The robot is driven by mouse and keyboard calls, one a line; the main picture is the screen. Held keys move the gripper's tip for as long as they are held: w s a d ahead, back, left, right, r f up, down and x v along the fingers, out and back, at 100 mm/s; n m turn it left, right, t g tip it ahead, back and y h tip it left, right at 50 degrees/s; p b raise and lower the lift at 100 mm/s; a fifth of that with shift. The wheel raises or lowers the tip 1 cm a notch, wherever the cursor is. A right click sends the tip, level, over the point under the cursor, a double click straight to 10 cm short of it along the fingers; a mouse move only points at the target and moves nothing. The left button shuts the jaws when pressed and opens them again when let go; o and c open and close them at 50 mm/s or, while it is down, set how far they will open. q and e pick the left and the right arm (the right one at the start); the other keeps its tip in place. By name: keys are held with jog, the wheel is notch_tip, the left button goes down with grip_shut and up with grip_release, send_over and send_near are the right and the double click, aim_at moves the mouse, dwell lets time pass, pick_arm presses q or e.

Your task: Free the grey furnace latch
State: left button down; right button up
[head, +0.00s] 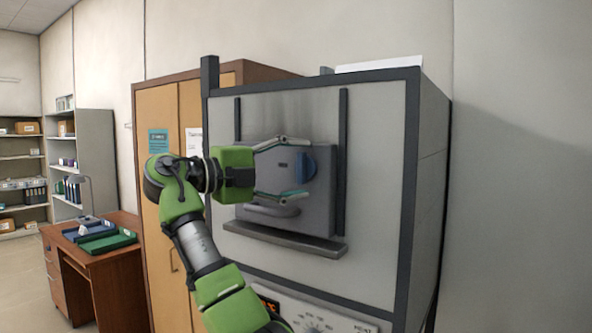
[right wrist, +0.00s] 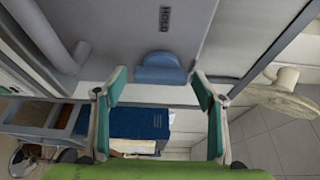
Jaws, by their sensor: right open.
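The grey furnace (head: 380,215) stands in front of me with its door (head: 318,215) shut. A blue latch (head: 305,166) sits on the upper door; it also shows in the right wrist view (right wrist: 160,68), near a small dark label, apparently "HOLD" (right wrist: 165,19). My right gripper (head: 306,169) is open, with one finger above and one below the latch in the head view. In the right wrist view the latch lies between and just beyond the fingertips (right wrist: 159,78); contact is not visible. My left gripper is not in view.
A curved door handle (head: 270,210) is below the gripper, above a ledge (head: 285,238). A control panel (head: 315,316) is lower down. A yellow cabinet (head: 165,220) and a desk (head: 110,270) with trays stand left. A wall is at right.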

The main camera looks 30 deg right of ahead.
jog(key=shift+a, duration=0.1)
jog(key=a, duration=1.1)
jog(key=shift+a, duration=0.4)
